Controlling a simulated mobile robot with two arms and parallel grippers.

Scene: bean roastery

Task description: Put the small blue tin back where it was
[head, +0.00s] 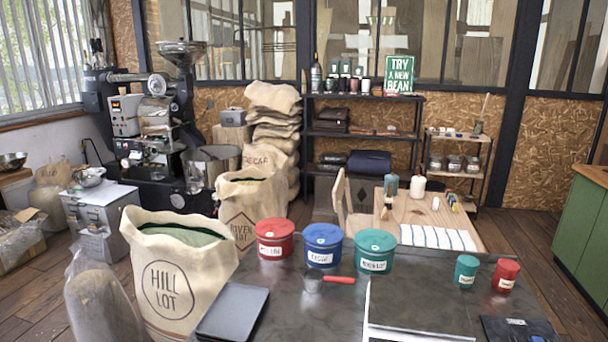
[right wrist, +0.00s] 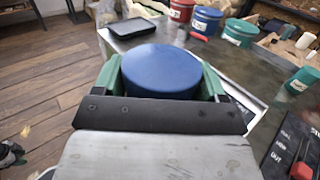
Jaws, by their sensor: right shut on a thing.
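The small blue tin (right wrist: 160,66) shows only in the right wrist view, lid towards the camera. My right gripper (right wrist: 161,80) is shut on it, a green finger on either side. The gripper covers its lower part, and its height over the table is unclear. In the head view, a small teal tin (head: 466,271) and a small red tin (head: 506,275) stand apart on the dark table (head: 420,290), at the right. Large red (head: 275,239), blue (head: 323,245) and teal (head: 375,251) tins stand in a row. My left gripper is not in view.
A red-handled scoop (head: 338,280) lies before the large tins, with a dark grey tray (head: 232,312) to its left. A dark board (right wrist: 285,140) with white lettering lies at the right. A sack marked Hill Lot (head: 172,275) stands left of the table.

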